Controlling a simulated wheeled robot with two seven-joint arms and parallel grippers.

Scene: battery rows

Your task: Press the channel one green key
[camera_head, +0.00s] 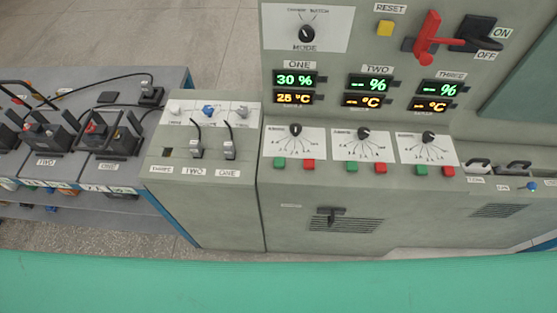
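The channel one green key (279,163) is a small green square on the sloped front ledge of the grey console. It sits below the channel one dial (295,130), just left of that channel's red key (308,165). The display (295,87) under the label ONE reads 30 % in green and 25 °C in orange. The TWO display (366,92) and THREE display (435,96) show dashes. Neither of my grippers is in view.
More green and red keys sit under the dials for TWO (363,133) and THREE (429,137). A red lever (428,35) and yellow RESET button (385,27) are higher up. Batteries (115,138) stand on the left bench. A green surface (270,285) spans the near edge.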

